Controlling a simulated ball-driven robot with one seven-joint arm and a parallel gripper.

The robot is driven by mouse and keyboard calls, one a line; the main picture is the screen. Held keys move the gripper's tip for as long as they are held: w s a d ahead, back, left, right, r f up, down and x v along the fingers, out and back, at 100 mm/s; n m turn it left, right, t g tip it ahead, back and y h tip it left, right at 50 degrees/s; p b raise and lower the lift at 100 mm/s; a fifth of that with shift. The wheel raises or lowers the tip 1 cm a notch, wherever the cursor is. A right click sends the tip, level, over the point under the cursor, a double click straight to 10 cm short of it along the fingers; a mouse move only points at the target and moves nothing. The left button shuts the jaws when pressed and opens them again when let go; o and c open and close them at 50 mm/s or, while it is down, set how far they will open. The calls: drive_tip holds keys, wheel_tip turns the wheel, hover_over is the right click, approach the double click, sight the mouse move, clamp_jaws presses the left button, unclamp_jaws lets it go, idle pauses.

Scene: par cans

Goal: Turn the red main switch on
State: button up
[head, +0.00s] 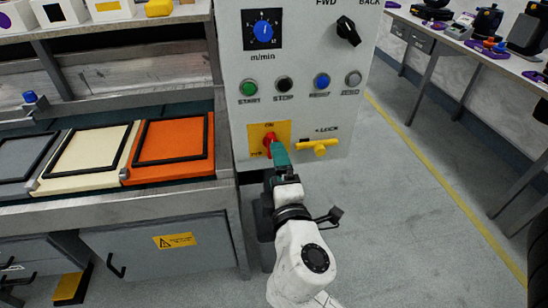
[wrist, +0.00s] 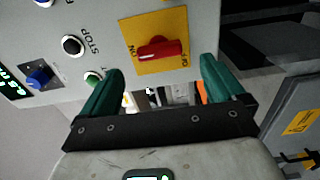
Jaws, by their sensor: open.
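The red main switch (head: 267,141) sits on a yellow plate (head: 284,129) low on the grey control panel. In the wrist view the red switch (wrist: 160,48) lies lengthwise between the ON mark at the left and the OFF mark at the right; I cannot tell which mark it points to. My gripper (head: 279,152) is in front of the plate and hides part of it in the head view. In the wrist view my gripper (wrist: 163,82) is open, its green fingers apart with nothing between them. The switch shows beyond the fingertips, and no contact is visible.
On the panel (head: 300,105), a yellow handle (head: 320,148) is right of the switch. A row of buttons, including green START (head: 249,88), is above. The workbench with an orange tray (head: 168,148) stands left. Open floor (head: 400,200) lies right.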

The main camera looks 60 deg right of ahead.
drive_tip(key=shift+v, duration=2.25)
